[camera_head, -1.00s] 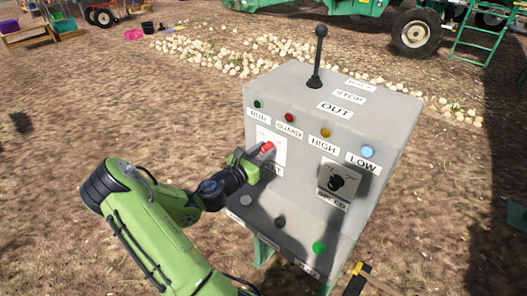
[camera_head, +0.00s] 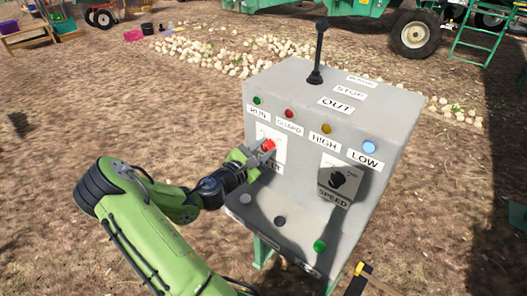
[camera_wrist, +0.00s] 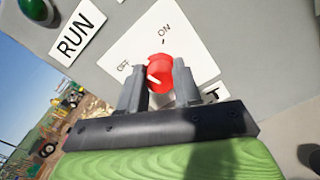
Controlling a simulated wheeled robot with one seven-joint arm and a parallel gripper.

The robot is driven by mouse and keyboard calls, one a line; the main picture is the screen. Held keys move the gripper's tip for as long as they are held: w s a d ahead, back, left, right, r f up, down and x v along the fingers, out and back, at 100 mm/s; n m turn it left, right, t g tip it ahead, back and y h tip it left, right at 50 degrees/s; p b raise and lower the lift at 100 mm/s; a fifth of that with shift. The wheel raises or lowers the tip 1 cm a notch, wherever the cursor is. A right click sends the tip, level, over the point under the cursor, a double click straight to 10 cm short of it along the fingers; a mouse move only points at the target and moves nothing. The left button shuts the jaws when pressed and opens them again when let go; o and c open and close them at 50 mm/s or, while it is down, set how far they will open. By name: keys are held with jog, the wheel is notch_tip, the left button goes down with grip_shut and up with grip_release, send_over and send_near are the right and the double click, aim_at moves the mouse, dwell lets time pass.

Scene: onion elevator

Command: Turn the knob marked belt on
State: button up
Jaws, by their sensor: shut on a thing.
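The red knob (camera_head: 268,145) sits on a white plate on the left of the grey control box's front face. In the wrist view the knob (camera_wrist: 160,72) has a white mark on its lower left. The plate (camera_wrist: 140,52) reads OFF to the left and ON above the knob. The label below the plate is mostly hidden by my gripper. My gripper (camera_wrist: 158,88) is shut on the knob, one finger on each side. In the head view my gripper (camera_head: 260,153) reaches the plate from the left.
A black speed knob (camera_head: 338,179) is on the right of the same face. Lamps line the top edge, with a blue one (camera_head: 370,147) lit. A black lever (camera_head: 319,50) rises from the box top. Buttons, one green (camera_head: 319,246), sit on the lower ledge.

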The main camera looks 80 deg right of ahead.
jog(key=m+b, duration=0.4)
jog(key=m, duration=0.2)
jog(key=shift+f, duration=0.2)
jog(key=m+b, duration=0.4)
jog(key=m, duration=0.2)
jog(key=shift+s, duration=0.1)
dwell(0.4)
jog(key=o, duration=1.1)
jog(key=shift+c, duration=0.2)
jog(key=shift+a, duration=0.1)
jog(key=p+v, duration=0.1)
jog(key=v, duration=1.4)
jog(key=shift+w+a, duration=0.25)
jog(key=shift+a, duration=0.05)
